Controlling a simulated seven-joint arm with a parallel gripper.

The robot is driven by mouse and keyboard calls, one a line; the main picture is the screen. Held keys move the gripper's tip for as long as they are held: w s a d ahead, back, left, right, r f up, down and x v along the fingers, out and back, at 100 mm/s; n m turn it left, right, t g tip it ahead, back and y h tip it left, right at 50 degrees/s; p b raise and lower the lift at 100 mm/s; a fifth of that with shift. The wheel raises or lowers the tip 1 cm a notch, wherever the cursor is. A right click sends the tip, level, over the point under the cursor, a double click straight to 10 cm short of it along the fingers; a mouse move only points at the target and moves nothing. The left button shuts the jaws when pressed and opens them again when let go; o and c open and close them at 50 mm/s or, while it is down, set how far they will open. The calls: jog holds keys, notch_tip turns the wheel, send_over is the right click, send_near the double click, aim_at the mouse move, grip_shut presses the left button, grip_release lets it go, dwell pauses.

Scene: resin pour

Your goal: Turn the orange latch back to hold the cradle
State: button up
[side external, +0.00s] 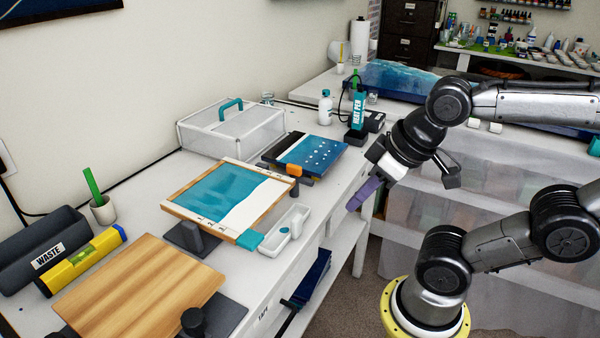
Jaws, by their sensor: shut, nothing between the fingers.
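The orange latch (293,170) is a small block by the far right corner of a wood-rimmed tray (172,206). A dark knob or post (303,181) is beside the latch. The tray has a teal and white surface and sits raised on a dark grey support (190,236), which looks like the cradle; most of it is hidden under the tray. I cannot tell whether the latch overlaps the tray's rim. My gripper (352,206), with purple fingers, is shut and empty. It hangs to the right of the latch, near the table's right edge, apart from everything.
A white divided dish (288,234) lies right of the tray. A blue dotted panel (312,155) and the heat pen (357,112) are behind. A clear case (232,130) stands at the back. A wooden board (140,285), yellow level (82,262) and waste bin (40,245) fill the front left.

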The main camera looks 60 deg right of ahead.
jog(key=shift+o, duration=2.3)
jog(key=shift+s+r+n, duration=0.15)
jog(key=shift+s+n, duration=0.1)
jog(key=shift+n, duration=0.05)
jog(key=shift+o, duration=1.3)
jog(key=shift+n+g, duration=0.3)
jog(key=shift+n, duration=0.2)
jog(key=r, duration=0.1)
jog(key=w+r, duration=0.2)
jog(key=r, duration=0.1)
jog(key=shift+d, duration=0.15)
jog(key=w+d+r, duration=0.1)
jog(key=w+r, duration=0.3)
jog(key=m+g, duration=0.2)
jog(key=g, duration=0.3)
send_over(294, 165)
notch_tip(294, 165, down, 4)
notch_tip(294, 165, down, 13)
jog(key=shift+f, duration=0.1)
